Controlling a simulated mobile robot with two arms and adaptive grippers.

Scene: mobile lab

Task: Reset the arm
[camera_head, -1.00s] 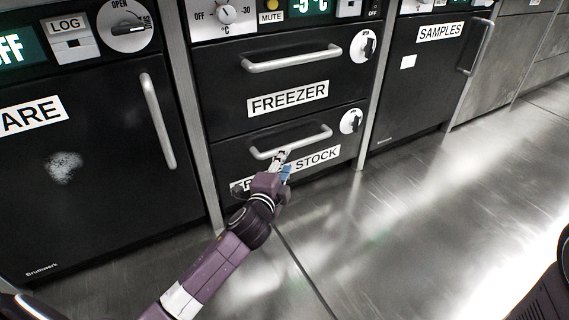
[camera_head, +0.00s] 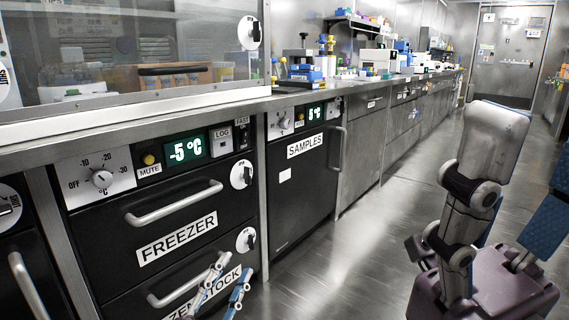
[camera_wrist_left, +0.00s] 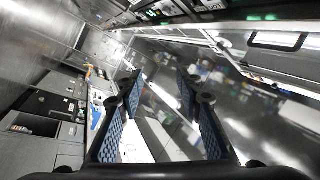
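My left gripper (camera_head: 228,284) is at the bottom of the head view, in front of the lower STOCK drawer (camera_head: 185,295). Its fingers stand apart, and the left wrist view shows the two blue-padded fingers (camera_wrist_left: 155,100) open with nothing between them. I cannot tell whether it touches the drawer handle (camera_head: 188,288). My right gripper (camera_head: 524,165) is large at the right of the head view, pointing up. Its grey finger and blue pads are spread, with nothing seen between them; part is cut off by the frame.
The FREEZER drawer (camera_head: 165,240) and SAMPLES door (camera_head: 305,180) look shut. A counter (camera_head: 290,95) with lab equipment runs to the back. The metal floor (camera_head: 360,250) is clear to the far door (camera_head: 512,55).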

